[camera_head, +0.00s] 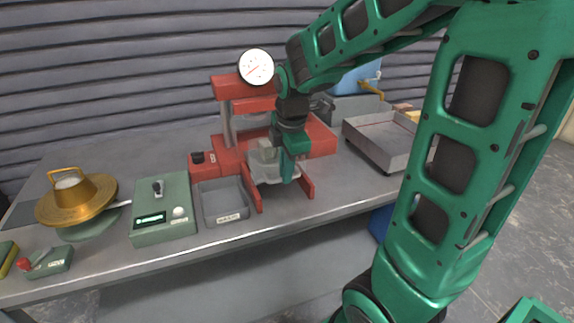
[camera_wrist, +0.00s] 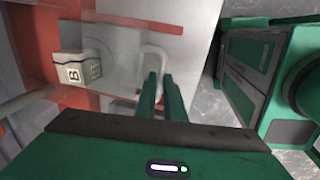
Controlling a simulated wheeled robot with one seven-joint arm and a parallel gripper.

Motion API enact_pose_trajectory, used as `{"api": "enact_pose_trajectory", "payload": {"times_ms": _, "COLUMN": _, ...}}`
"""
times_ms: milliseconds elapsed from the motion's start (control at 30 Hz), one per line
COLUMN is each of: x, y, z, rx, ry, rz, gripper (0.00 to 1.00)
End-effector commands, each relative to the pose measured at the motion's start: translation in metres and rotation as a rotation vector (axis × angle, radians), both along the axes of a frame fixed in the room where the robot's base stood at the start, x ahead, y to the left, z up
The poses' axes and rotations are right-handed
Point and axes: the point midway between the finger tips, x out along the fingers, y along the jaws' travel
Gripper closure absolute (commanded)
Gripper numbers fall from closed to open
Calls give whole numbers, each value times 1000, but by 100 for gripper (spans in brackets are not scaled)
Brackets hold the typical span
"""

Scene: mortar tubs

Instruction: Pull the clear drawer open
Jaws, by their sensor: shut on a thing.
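The clear drawer (camera_head: 262,170) sits low in the red press, between two red rails that stick out toward the table's front edge. In the wrist view the clear drawer (camera_wrist: 118,45) shows a pale loop handle (camera_wrist: 157,60) on its front. A white block marked B (camera_wrist: 74,70) shows in or behind the clear plastic. My gripper (camera_head: 287,178) points down at the front of the drawer. In the wrist view its two green fingers (camera_wrist: 159,78) are close together on the handle. My gripper hides part of the drawer front in the head view.
A grey tray (camera_head: 222,205) and a green box with a display (camera_head: 163,215) stand left of the press. A brass bowl device (camera_head: 76,200) is farther left. A metal pan (camera_head: 382,138) is at right. A dial gauge (camera_head: 256,67) tops the press. Bare table lies before the rails.

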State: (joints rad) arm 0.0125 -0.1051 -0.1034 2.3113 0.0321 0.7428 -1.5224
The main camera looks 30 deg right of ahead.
Motion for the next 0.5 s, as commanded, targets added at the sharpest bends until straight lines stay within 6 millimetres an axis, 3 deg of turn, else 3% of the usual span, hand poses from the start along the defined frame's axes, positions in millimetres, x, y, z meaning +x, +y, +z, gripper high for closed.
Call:
{"api": "enact_pose_trajectory", "payload": {"times_ms": 433, "x": -2, "y": 3, "z": 1, "rx": 3, "ry": -4, "rz": 7, "gripper": 100}}
{"api": "enact_pose_trajectory", "payload": {"times_ms": 500, "x": -2, "y": 3, "z": 1, "rx": 2, "ry": -3, "rz": 7, "gripper": 79}}
